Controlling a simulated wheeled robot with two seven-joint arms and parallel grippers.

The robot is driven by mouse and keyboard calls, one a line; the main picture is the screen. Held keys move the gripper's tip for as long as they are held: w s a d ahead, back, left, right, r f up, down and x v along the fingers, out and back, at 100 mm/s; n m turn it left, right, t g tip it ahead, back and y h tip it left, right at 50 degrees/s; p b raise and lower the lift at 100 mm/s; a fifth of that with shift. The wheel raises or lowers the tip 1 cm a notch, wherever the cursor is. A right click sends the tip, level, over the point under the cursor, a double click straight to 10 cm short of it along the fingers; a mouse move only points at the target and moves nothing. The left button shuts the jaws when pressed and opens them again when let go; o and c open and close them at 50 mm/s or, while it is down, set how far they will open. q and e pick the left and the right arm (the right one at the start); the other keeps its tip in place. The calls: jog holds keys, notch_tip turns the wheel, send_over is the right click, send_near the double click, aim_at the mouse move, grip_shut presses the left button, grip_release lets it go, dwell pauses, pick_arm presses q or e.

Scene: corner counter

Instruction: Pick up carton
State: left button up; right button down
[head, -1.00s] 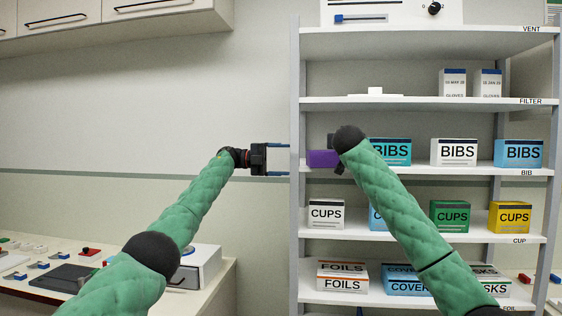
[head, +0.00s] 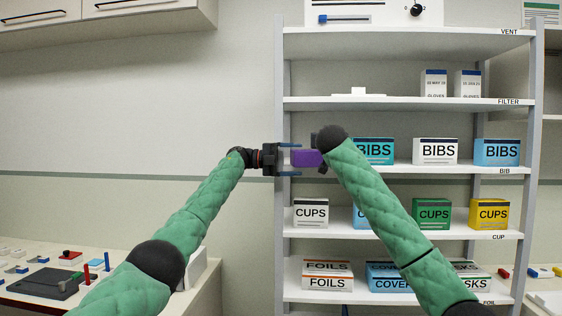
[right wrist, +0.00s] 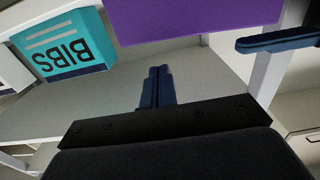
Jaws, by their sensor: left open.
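A purple carton (head: 307,158) is at the left end of the BIB shelf in the head view. It also shows at the top of the right wrist view (right wrist: 195,16). My left gripper (head: 298,159) is open beside the carton's left end, with one finger above its level and one below. I cannot tell whether the fingers touch it. A dark blue finger at the right edge of the wrist view looks like my left gripper's (right wrist: 278,40). My right gripper (right wrist: 157,72) has its fingers together with nothing seen between them; in the head view my right arm mostly hides it.
Teal (head: 374,152), white (head: 436,152) and blue (head: 497,153) BIBS boxes stand to the right on the same shelf. The shelf's left post (head: 283,215) is close to my left gripper. CUPS boxes (head: 311,213) stand below. The wall to the left is clear.

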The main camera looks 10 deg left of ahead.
aim_at(313, 158)
pick_arm(q)
jog(key=shift+d, duration=1.2)
jog(key=c, duration=1.3)
pick_arm(e)
jog(key=shift+r, duration=0.6)
jog(key=shift+s, duration=0.1)
pick_arm(q)
jog(key=shift+f, duration=0.1)
pick_arm(e)
jog(key=s, duration=1.1)
jog(key=shift+s, duration=0.4)
